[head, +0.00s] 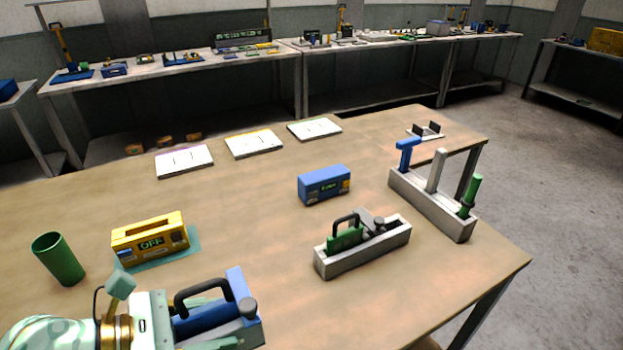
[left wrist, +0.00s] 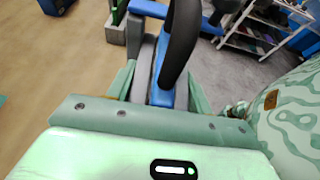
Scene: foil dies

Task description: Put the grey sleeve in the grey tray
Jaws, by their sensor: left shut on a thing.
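My left gripper (head: 212,325) is shut on a blue and grey block with a black arched handle (head: 238,288), above the table's near edge. In the left wrist view the block (left wrist: 163,92) sits between the two green fingers, with a grey part along its left side. I cannot tell whether this grey part is the grey sleeve. The grey tray (head: 368,258) stands right of the table's middle. It holds a green piece with a black handle (head: 345,238) and a grey piece with a dark knob (head: 368,220). My right gripper is out of view.
A grey rack (head: 430,207) at the right holds blue, grey and green upright pieces. A blue box (head: 324,186) stands behind the tray. A yellow box (head: 150,238) and a green cup (head: 58,260) stand at the left. The table between gripper and tray is clear.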

